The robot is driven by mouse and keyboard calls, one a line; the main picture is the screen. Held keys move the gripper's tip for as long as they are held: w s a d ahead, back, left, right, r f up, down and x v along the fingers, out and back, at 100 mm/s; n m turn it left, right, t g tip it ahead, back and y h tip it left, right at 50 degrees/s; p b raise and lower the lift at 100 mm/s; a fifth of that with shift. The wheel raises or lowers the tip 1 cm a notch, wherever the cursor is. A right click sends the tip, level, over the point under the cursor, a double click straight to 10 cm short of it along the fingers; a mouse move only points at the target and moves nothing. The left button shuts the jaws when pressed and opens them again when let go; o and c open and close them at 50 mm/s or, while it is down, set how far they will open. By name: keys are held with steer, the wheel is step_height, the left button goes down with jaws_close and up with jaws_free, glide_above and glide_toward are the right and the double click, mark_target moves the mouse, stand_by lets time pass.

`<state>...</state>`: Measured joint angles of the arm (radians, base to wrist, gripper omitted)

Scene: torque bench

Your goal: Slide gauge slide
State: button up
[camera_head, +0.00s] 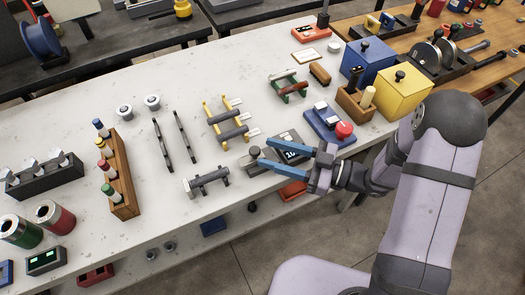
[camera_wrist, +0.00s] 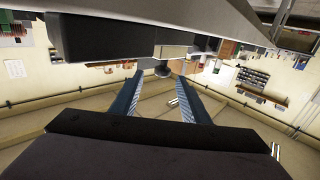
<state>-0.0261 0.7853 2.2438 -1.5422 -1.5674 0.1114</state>
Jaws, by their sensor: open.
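A dark gauge (camera_head: 290,152) with a small display lies on the pale bench near its front edge. A grey block with a small knob (camera_head: 255,154) sits at its left end. I take this to be the slide, but the fingers partly hide it. My gripper (camera_head: 259,152) is open, with its two blue fingers reaching left across the gauge. In the wrist view, a round knob (camera_wrist: 162,70) shows between and beyond the fingertips of my gripper (camera_wrist: 160,76). I cannot tell whether either finger touches it.
A blue box with a red button (camera_head: 343,129) stands right of the gauge. A grey cylinder on a stand (camera_head: 206,181) lies to the left, and yellow racks (camera_head: 225,120) stand behind. The bench's front edge runs close below my fingers.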

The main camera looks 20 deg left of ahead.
steer(key=shift+d, duration=1.25)
